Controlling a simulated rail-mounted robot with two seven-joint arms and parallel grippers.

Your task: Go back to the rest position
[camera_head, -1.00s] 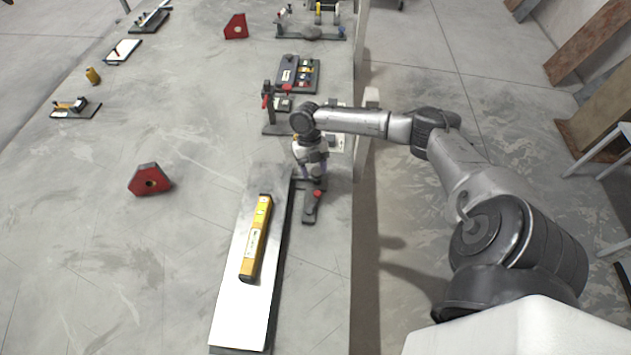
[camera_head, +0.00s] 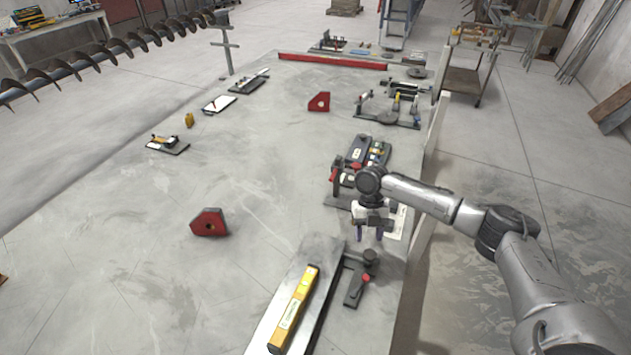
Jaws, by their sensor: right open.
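My right gripper (camera_head: 371,234) hangs pointing down over the right edge of the grey table (camera_head: 130,240), with its two fingers apart and nothing seen between them. A dark tool with a red knob (camera_head: 359,285) lies just nearer to me than the gripper, apart from it in the picture. A yellow spirit level (camera_head: 294,310) lies on a flat metal plate (camera_head: 262,337) at the front. My left gripper is not in view.
Red angle blocks stand at the left (camera_head: 209,223) and farther back (camera_head: 319,101). A dark tray of small parts (camera_head: 376,153) lies beyond the gripper. A long auger (camera_head: 95,57) crosses the upper left. The table's middle is mostly clear.

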